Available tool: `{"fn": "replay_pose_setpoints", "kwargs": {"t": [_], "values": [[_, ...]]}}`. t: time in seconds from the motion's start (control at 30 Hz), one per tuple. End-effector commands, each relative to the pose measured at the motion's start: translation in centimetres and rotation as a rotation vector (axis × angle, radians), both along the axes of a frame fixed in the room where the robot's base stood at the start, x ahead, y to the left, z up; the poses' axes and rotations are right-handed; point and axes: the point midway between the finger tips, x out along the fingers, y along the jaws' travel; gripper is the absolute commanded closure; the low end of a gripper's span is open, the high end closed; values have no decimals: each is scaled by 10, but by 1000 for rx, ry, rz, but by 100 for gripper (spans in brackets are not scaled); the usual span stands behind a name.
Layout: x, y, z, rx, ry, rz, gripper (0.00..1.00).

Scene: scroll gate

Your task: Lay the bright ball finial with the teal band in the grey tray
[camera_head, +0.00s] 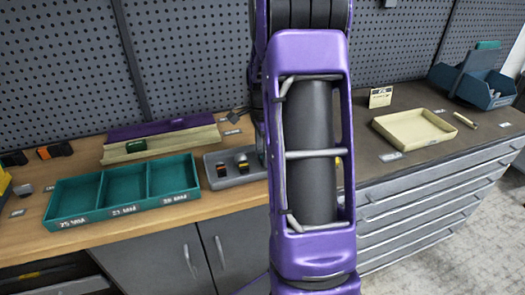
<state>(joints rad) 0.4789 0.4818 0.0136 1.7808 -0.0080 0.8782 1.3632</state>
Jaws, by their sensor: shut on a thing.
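The grey tray (240,181) lies on the wooden bench top, just left of my purple arm. Two small upright pieces with pale tops and dark bodies stand in it: a left piece (221,171) with an orange-red mark and a right piece (243,163). They are too small to make out fully, and I see no teal band on either. The bright ball finial with the teal band cannot be picked out. My gripper is not in view; my arm fills the middle of the picture and hides part of the bench behind it.
A teal three-part bin (125,195) sits left of the grey tray. A cream and purple rail (160,140) lies behind it. A cream tray (414,128) and blue bins (478,85) are on the right-hand dark top. A perforated wall stands behind.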

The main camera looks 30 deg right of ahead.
Motion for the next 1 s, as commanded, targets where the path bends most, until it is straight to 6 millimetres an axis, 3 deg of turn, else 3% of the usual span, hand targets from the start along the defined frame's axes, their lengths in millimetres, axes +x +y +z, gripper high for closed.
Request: {"fn": "replay_pose_setpoints", "kwargs": {"t": [0.8, 0.83, 1.0], "values": [[0, 0, -11, 0, 0, 1, 99], [0, 0, -10, 0, 0, 1, 27], [0, 0, -10, 0, 0, 1, 0]]}}
